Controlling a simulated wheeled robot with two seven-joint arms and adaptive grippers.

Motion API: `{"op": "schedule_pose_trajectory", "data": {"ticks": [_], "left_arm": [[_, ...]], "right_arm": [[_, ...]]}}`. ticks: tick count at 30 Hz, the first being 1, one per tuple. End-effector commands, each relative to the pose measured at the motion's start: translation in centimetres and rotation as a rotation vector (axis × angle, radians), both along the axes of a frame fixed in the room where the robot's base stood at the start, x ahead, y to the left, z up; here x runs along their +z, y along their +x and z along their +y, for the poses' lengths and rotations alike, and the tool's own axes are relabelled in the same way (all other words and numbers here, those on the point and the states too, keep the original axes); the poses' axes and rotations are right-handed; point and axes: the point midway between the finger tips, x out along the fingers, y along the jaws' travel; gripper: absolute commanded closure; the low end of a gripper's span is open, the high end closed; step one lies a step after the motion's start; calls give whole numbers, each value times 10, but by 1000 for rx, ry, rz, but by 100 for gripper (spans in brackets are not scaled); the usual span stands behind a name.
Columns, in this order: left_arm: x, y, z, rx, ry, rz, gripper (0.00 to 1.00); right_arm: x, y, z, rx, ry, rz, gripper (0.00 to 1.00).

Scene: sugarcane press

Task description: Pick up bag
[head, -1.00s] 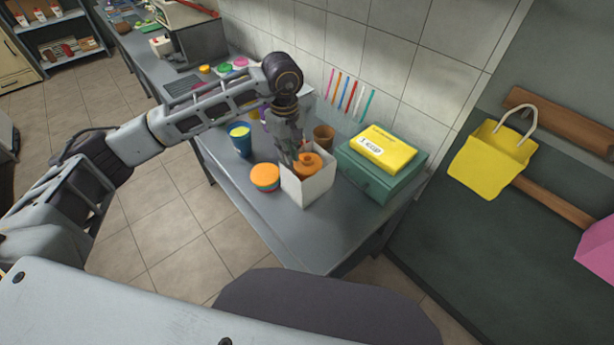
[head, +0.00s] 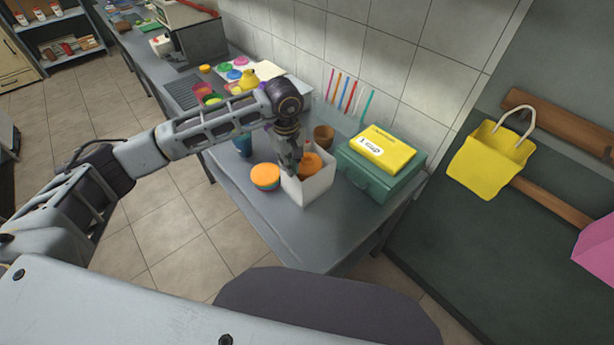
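A white open-topped box or bag (head: 312,189) stands on the grey counter and holds an orange-topped item (head: 309,165). My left gripper (head: 291,169) points down at the back left rim of this white container, overlapping it in the view. Whether its fingers touch the rim or hold anything cannot be told. A yellow bag (head: 487,162) with a pale loop handle hangs on the wall at the right, well away from my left gripper. Part of a pink bag (head: 598,250) shows at the right edge. My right gripper is not in view.
An orange-lidded tub (head: 265,177) stands left of the white container, with a blue cup (head: 243,146) behind it, partly hidden by my arm. A brown cup (head: 323,136) and a green box (head: 381,179) topped by a yellow pack (head: 382,149) stand to the right. The counter's front (head: 300,238) is clear.

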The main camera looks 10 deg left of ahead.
Motion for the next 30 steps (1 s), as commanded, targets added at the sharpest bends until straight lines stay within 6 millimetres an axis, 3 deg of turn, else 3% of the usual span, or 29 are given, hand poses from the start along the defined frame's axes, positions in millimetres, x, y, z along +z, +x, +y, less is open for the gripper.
{"op": "schedule_pose_trajectory", "data": {"ticks": [12, 28, 30], "left_arm": [[-39, -2, 0, -1, 0, 1, 92], [-42, -1, 0, -1, 0, 0, 92], [-41, -1, 0, -1, 0, 0, 100]], "right_arm": [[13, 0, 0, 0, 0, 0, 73], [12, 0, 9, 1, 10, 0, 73], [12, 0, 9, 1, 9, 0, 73]]}}
